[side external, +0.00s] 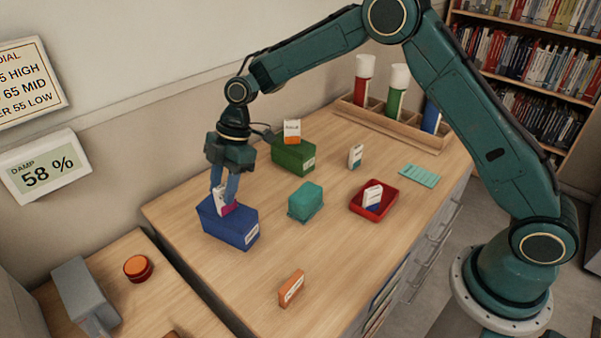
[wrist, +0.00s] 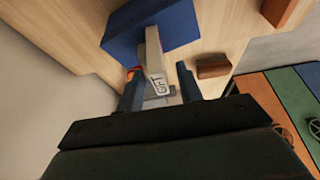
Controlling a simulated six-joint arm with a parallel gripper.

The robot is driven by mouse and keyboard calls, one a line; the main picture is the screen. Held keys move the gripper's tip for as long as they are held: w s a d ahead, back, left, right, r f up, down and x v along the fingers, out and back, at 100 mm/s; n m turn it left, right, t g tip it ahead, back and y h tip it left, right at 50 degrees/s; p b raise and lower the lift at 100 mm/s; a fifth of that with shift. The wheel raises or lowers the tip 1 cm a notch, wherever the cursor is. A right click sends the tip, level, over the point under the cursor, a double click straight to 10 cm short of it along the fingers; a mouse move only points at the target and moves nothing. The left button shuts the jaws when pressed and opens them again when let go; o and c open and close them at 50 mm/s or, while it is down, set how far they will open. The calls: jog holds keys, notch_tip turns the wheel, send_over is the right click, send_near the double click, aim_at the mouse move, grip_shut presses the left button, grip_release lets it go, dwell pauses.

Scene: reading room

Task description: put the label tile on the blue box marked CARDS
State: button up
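The blue box (side external: 222,229) stands at the table's left side with a white label on its front, too small to read. It also shows in the wrist view (wrist: 130,30). A white tile with a magenta part (side external: 226,208) stands at the top of this box. In the wrist view the tile (wrist: 153,55) is upright between the fingers and carries dark lettering. My gripper (side external: 224,186) is low over the box, around the tile. Its fingers (wrist: 158,68) are apart, with a visible gap beside the tile. The tile's contact with the box is partly hidden.
A green box (side external: 290,157) bears an orange-and-white tile (side external: 292,132). A teal box (side external: 303,204), orange block (side external: 291,287), upright white tile (side external: 355,156) and red tray (side external: 385,208) holding another tile stand right of the blue box. A rack of tubes (side external: 405,128) is at the back.

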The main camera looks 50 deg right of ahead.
jog(key=shift+r, duration=0.1)
jog(key=v, duration=1.2)
jog(key=shift+r, duration=0.1)
dwell(0.3)
jog(key=s+d+r+m+t+h, duration=0.1)
jog(key=s+d+r+m+t, duration=0.15)
jog(key=s+r+m, duration=0.45)
jog(key=s+d+r+m+t+h, duration=0.15)
jog(key=s+d+r, duration=0.25)
jog(key=s, duration=0.5)
jog(key=s+d+f+m+h, duration=0.1)
jog(key=s+d+m, duration=0.3)
jog(key=s, duration=0.5)
jog(key=s+d+f+m+t+h, duration=0.1)
jog(key=s+d+f+m, duration=0.2)
jog(key=s, duration=0.6)
jog(key=shift+s+d+m+t, duration=0.15)
jog(key=shift+d+m+t, duration=0.25)
jog(key=shift+m, duration=0.85)
